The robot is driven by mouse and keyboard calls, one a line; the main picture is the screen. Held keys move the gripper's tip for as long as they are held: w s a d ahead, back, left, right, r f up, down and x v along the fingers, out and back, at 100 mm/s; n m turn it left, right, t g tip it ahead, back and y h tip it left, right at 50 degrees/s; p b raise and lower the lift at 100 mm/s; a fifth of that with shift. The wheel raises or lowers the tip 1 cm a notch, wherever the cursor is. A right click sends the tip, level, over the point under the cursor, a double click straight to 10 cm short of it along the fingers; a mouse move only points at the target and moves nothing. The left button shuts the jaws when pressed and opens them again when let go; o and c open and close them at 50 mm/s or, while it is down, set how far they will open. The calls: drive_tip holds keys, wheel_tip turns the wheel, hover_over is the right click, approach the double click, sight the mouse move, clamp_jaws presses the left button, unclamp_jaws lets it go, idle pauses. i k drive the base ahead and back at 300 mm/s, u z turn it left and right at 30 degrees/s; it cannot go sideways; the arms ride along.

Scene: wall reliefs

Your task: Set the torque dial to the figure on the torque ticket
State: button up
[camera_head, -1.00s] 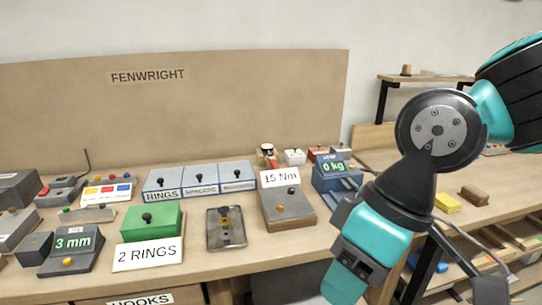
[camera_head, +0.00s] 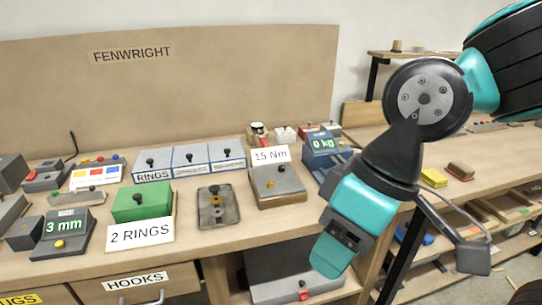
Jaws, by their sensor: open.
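The torque ticket, a white card reading 15 Nm (camera_head: 271,155), stands at the back edge of a grey-topped wooden box. On that box is a small dark knob (camera_head: 271,184), perhaps the torque dial; its scale and setting are too small to read. My gripper (camera_head: 330,256), at the teal lower end of my arm, hangs right of and nearer than the box, over the bench's front edge. It is apart from the knob. Its jaws are seen edge-on and nothing shows held in them.
Left of the box are a grey plate with a knob (camera_head: 216,205), a green box (camera_head: 143,200) with a 2 RINGS card and a 3 mm display (camera_head: 64,231). A blue 0 kg scale (camera_head: 322,146) stands right of it, partly behind my arm. Drawers lie below.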

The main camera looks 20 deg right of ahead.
sight(255, 126)
drive_tip(key=z, duration=0.05)
drive_tip(key=k, duration=0.45)
drive_tip(key=u, duration=0.65)
drive_tip(key=i, duration=1.55)
drive_tip(key=z, duration=0.6)
